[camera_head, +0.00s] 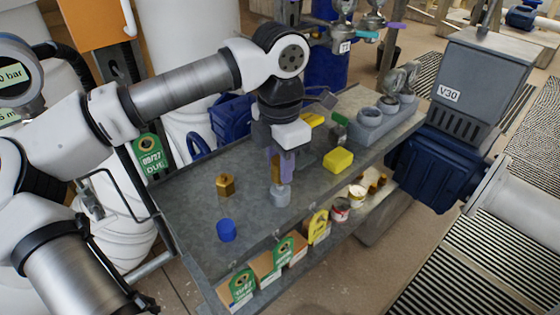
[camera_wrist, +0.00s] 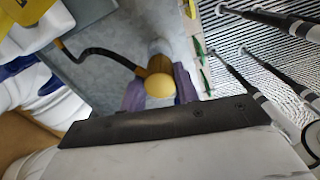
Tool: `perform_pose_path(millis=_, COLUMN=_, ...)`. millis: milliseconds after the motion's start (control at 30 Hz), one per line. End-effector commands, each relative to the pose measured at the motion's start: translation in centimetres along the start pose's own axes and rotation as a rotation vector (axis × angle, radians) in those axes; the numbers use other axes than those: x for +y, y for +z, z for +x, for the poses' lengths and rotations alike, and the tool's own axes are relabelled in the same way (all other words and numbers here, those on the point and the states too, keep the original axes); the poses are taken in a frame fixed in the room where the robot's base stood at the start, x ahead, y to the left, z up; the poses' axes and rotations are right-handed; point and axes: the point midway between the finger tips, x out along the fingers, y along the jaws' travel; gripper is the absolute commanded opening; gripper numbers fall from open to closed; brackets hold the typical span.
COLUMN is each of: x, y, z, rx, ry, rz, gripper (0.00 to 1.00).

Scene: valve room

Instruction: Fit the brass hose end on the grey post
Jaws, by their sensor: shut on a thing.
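My gripper (camera_head: 287,178) points down over the workbench with its purple fingers shut on the brass hose end (camera_wrist: 159,85). In the wrist view the rounded brass end sits between the two fingertips (camera_wrist: 159,92), with a black hose (camera_wrist: 100,54) running off to the upper left. A sliver of brass shows beside the fingers in the head view (camera_head: 276,168). The short grey post (camera_head: 281,196) stands on the bench directly below the fingertips. In the wrist view it shows just beyond the brass end (camera_wrist: 161,48). I cannot tell whether the brass end touches the post.
A brass hex piece (camera_head: 226,185) and a blue cylinder (camera_head: 226,231) stand left of the post. A yellow block (camera_head: 338,160) lies to its right. A grey holder (camera_head: 372,124) stands farther right. Labelled boxes (camera_head: 285,252) line the shelf under the bench's front edge.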

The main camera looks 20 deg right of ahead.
Motion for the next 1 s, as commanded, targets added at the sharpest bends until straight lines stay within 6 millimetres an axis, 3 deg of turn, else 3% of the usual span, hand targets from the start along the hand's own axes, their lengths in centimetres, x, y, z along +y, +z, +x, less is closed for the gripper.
perform_pose_path(millis=1000, x=-0.02, y=0.00, z=0.77, rx=0.000, ry=0.000, rz=0.000, gripper=0.14)
